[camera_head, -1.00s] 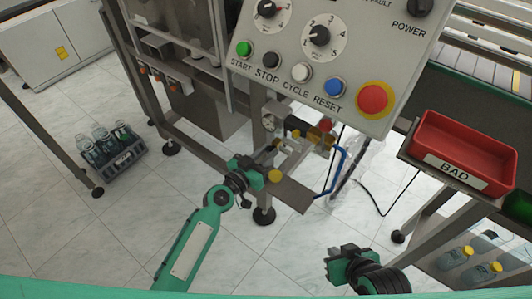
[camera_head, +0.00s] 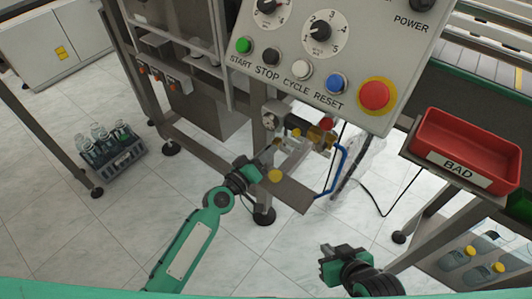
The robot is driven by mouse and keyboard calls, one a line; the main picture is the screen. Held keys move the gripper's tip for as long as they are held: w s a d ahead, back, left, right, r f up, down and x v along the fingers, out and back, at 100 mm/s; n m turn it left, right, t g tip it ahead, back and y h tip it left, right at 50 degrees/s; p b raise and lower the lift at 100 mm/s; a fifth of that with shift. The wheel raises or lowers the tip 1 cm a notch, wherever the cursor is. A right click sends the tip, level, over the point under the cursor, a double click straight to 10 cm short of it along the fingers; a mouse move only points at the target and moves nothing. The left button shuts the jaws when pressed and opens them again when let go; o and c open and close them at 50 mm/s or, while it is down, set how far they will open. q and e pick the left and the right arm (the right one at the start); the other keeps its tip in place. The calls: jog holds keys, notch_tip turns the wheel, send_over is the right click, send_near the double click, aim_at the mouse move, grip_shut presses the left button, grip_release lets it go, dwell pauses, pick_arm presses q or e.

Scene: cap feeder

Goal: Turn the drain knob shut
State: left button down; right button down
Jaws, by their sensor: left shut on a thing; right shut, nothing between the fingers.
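My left gripper (camera_head: 268,163) reaches in low beneath the control panel, to the air fittings on the machine frame. Its jaws are closed on a small part below the round gauge (camera_head: 270,122). I take this part to be the drain knob; it is mostly hidden by the fingers, and its angle cannot be seen. A yellow round piece (camera_head: 275,176) shows right beside the fingers. My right gripper (camera_head: 328,266) is shut and empty over the floor at the lower middle, well apart from the fittings.
A brass fitting (camera_head: 318,134) with a red knob (camera_head: 327,124) and a blue hose (camera_head: 338,172) lie right of the gauge. The control panel (camera_head: 310,75) overhangs them. A red BAD bin (camera_head: 465,170) stands at the right. A bottle crate (camera_head: 115,163) is on the floor at left.

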pick_arm(q)
jog(key=shift+n+p, duration=0.4)
jog(key=shift+n, duration=4.9)
pick_arm(e)
jog(key=shift+s+d+r+g+h, duration=0.1)
jog(key=shift+d+r+g+h, duration=0.1)
jog(key=shift+d, duration=0.25)
jog(key=shift+s+d+r+g+h, duration=0.1)
jog(key=shift+d+r+g+h, duration=0.1)
jog(key=shift+d, duration=0.2)
jog(key=shift+s+f, duration=0.25)
jog(key=shift+f, duration=0.05)
pick_arm(q)
jog(key=c, duration=1.2)
grip_release()
jog(key=shift+f, duration=0.1)
jog(key=shift+c, duration=0.2)
pick_arm(e)
jog(key=shift+s+a, duration=0.1)
